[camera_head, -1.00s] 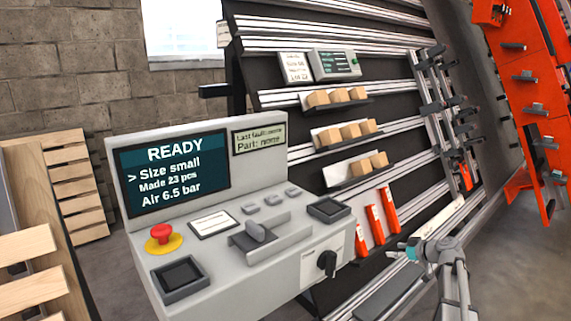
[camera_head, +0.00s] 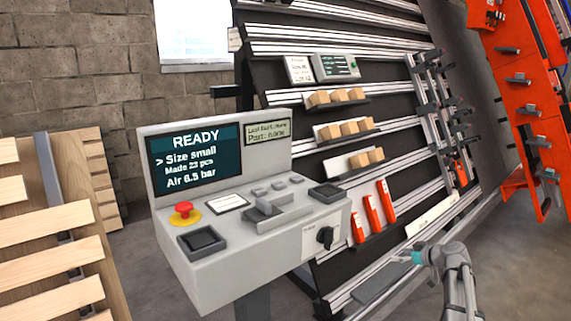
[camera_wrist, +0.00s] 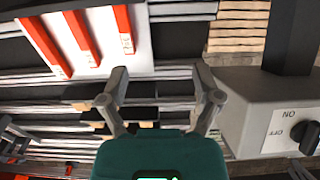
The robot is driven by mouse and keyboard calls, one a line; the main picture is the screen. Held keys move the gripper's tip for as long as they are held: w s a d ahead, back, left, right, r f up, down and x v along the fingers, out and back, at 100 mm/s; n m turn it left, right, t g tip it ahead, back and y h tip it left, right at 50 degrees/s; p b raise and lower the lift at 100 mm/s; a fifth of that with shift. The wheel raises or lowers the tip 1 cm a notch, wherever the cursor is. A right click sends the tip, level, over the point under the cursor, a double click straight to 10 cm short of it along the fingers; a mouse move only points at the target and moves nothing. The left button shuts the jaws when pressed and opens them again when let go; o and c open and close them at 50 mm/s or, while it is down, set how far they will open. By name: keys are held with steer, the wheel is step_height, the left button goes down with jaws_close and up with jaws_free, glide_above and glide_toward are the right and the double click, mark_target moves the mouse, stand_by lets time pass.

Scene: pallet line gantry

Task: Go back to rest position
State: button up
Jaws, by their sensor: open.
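In the wrist view my gripper (camera_wrist: 160,88) is open, with nothing between its two fingers. In the head view my arm shows at the lower right, its teal end (camera_head: 414,257) in front of the lower rack rails, right of the control console (camera_head: 330,215). The console screen (camera_head: 197,160) reads READY, Size small, Made 23 pcs, Air 6.5 bar. The black rotary switch (camera_head: 325,237) is on the console front; it also shows in the wrist view (camera_wrist: 306,137) between ON and OFF labels, its setting unclear.
The slanted rack holds several wooden blocks (camera_head: 350,127) on ledges and red-orange parts (camera_head: 371,214) on a white board. A red emergency button (camera_head: 184,209) sits on the console. Wooden pallets (camera_head: 45,245) stand at left, an orange frame (camera_head: 540,110) at right. Floor shows at lower right.

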steer(key=s+a+f+m+g+h, duration=0.1)
steer(key=s+a+f+m+g, duration=0.2)
steer(key=s+a, duration=0.4)
steer(key=s+a+f+g+h, duration=0.1)
steer(key=s+a+f+g, duration=0.3)
steer(key=a, duration=0.5)
steer(key=s+a+f+m+g+h, duration=0.1)
steer(key=s+a+m+h, duration=0.15)
steer(key=s, duration=0.45)
steer(key=s+a+f+m+g+h, duration=0.2)
steer(key=s+a+h, duration=0.1)
steer(key=s, duration=0.5)
step_height(320, 180, up, 37)
steer(key=p, duration=3.7)
steer(key=shift+a+r, duration=0.15)
